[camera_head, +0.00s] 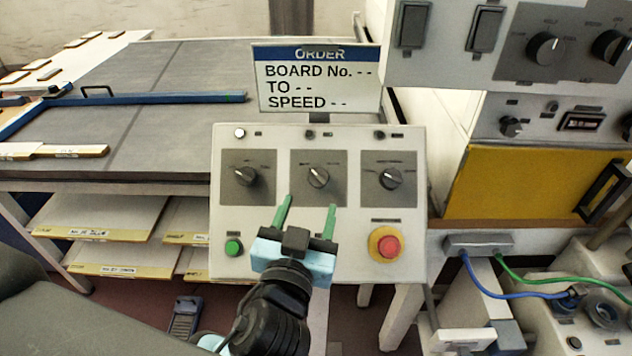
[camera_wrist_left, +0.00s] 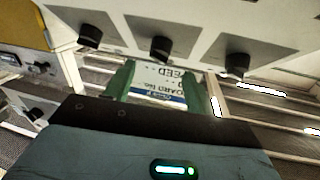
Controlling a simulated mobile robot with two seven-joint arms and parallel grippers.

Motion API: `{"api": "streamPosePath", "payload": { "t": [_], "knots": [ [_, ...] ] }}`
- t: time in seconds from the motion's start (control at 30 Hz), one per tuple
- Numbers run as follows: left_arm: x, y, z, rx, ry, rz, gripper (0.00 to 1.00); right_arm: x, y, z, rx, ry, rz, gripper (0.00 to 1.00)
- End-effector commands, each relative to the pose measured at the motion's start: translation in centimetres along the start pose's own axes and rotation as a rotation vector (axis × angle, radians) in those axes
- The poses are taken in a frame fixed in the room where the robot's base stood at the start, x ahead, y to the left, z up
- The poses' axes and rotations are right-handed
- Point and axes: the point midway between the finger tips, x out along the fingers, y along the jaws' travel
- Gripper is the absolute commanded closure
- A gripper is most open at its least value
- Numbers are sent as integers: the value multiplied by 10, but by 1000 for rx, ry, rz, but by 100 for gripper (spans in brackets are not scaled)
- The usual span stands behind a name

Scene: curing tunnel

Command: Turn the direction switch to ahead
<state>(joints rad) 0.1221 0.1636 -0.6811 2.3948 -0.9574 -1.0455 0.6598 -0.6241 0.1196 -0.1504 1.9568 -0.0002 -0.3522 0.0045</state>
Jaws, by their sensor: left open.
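A pale control box shows three black rotary knobs on grey plates: a left knob (camera_head: 244,175), a middle knob (camera_head: 318,177) and a right knob (camera_head: 391,178). The labels are too small to read, so I cannot tell which is the direction switch. The middle knob's pointer leans to upper left. My left gripper (camera_head: 309,202) is open and empty, its green fingers pointing at the panel just below the middle knob. In the left wrist view the middle knob (camera_wrist_left: 160,48) shows just beyond the open fingers (camera_wrist_left: 168,72), apart from them. My right gripper is out of view.
A red emergency button (camera_head: 388,245) and a green button (camera_head: 233,247) sit low on the box. An ORDER sign (camera_head: 318,85) stands above it with blank entries. A switch cabinet (camera_head: 460,60) is at upper right; a grey table (camera_head: 150,110) with boards lies left.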

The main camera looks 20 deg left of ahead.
Motion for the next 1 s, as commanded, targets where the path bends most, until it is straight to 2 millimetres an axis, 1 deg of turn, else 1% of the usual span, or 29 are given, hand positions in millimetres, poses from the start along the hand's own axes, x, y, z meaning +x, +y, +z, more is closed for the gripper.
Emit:
{"api": "streamPosePath", "payload": {
  "t": [0.03, 0.2, 0.4, 0.57, 0.8, 0.83, 1.0],
  "knots": [
    [7, -1, -4, 2, 9, -2, 45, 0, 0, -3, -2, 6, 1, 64],
    [34, -1, -5, 3, 10, -3, 45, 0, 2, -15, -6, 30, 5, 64],
    [58, -1, -4, 2, 7, -2, 45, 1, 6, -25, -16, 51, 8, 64],
    [66, -1, -2, 0, 3, -1, 45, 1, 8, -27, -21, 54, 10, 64],
    [66, -1, -1, -1, 1, -1, 45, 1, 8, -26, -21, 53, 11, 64],
    [66, -1, -1, 0, 1, -1, 46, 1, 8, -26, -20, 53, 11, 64],
    [66, -1, -1, 0, 1, -1, 69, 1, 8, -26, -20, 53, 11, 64]
  ]
}}
